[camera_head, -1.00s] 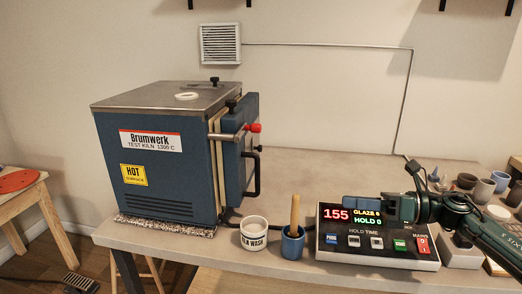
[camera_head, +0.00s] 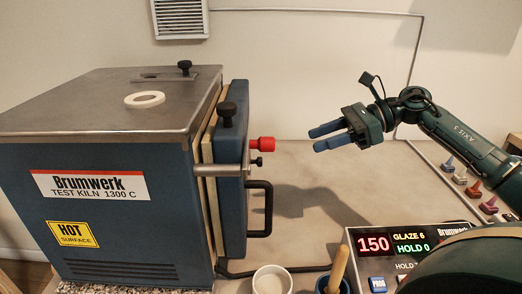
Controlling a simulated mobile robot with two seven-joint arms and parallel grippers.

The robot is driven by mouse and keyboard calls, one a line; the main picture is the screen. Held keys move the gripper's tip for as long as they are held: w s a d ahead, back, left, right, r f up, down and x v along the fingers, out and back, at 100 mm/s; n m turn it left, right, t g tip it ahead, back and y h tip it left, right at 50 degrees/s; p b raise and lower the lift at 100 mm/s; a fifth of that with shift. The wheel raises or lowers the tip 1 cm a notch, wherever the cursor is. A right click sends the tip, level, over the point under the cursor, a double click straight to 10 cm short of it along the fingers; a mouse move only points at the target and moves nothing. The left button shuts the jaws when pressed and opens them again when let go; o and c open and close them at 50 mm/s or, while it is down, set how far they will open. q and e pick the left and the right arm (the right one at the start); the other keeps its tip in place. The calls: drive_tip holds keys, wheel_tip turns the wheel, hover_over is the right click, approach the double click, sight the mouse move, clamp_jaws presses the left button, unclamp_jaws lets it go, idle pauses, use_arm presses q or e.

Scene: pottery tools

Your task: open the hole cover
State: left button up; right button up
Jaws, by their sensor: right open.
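The blue test kiln (camera_head: 110,226) stands at the left. On its grey metal top (camera_head: 70,97) lies a flat metal plate (camera_head: 152,78) with a dark slot and an upright black knob (camera_head: 185,66); it looks like the hole cover. Whether a hole lies under it, I cannot tell. My left gripper is not in view.
The door has a black top knob (camera_head: 227,114), a red-ended latch (camera_head: 262,144) and a black handle (camera_head: 269,209) jutting right. A white cup (camera_head: 271,281), a blue cup with a wooden handle (camera_head: 338,268) and a controller (camera_head: 372,246) stand in front. The counter behind is largely clear.

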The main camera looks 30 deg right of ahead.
use_arm(q)
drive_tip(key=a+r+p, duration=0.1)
drive_tip(key=p, duration=0.2)
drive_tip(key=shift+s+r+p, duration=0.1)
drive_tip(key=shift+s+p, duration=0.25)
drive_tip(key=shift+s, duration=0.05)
use_arm(e)
drive_tip(key=x, duration=1.2)
drive_tip(key=shift+a, duration=0.25)
drive_tip(key=shift+c, duration=0.4)
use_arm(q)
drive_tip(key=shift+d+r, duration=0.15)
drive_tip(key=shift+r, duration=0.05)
use_arm(e)
clamp_jaws()
